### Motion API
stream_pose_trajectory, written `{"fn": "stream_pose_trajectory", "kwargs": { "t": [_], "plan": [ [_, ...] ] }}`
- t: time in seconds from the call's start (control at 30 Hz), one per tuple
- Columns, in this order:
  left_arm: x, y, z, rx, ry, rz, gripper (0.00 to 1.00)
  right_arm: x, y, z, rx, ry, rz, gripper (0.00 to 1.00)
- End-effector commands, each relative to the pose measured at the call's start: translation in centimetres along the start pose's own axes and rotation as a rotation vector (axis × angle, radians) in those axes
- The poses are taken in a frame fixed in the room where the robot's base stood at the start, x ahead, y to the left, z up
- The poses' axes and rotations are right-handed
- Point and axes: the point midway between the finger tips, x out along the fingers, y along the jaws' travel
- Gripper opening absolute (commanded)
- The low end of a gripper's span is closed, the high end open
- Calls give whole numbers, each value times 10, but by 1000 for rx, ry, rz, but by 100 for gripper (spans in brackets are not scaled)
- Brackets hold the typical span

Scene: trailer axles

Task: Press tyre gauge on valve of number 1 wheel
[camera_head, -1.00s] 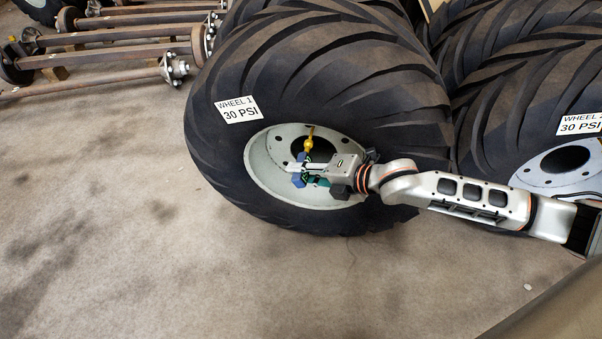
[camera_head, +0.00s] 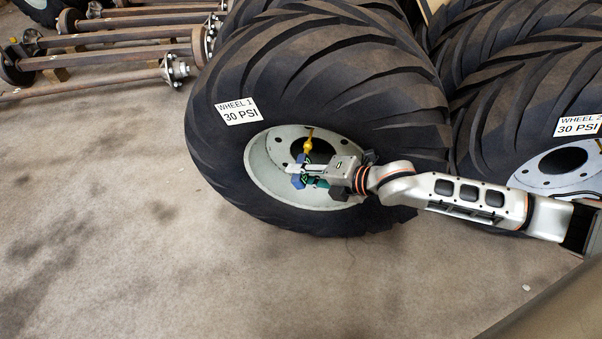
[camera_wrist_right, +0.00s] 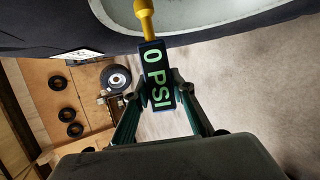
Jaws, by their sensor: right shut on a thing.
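The number 1 wheel (camera_head: 350,80) is a large dark tyre with a pale rim (camera_head: 262,175) and a "WHEEL 1 30 PSI" label (camera_head: 237,111). My right gripper (camera_head: 303,170) is in front of the rim, shut on the tyre gauge (camera_head: 298,182), a dark blue body with a yellow nozzle (camera_head: 308,145). In the right wrist view the gauge (camera_wrist_right: 155,62) sits between the fingers of the right gripper (camera_wrist_right: 155,92) and its green display reads 0 PSI. The nozzle points toward the rim. I cannot make out the valve or tell whether the nozzle touches it. My left gripper is out of view.
The wheel labelled 2 (camera_head: 520,120) stands close on the right, behind my right arm. Rusty axles (camera_head: 110,45) lie at the upper left. The concrete floor (camera_head: 130,230) at left and front is clear.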

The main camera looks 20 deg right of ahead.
Motion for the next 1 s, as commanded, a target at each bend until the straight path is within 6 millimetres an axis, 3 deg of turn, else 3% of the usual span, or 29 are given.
{"fn": "stream_pose_trajectory", "kwargs": {
  "t": [0.33, 1.0],
  "plan": [
    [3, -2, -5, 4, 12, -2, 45, 0, 1, 2, -1, 0, 2, 0],
    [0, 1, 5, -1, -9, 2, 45, 4, 1, 14, -1, -1, 1, 0]
  ]
}}
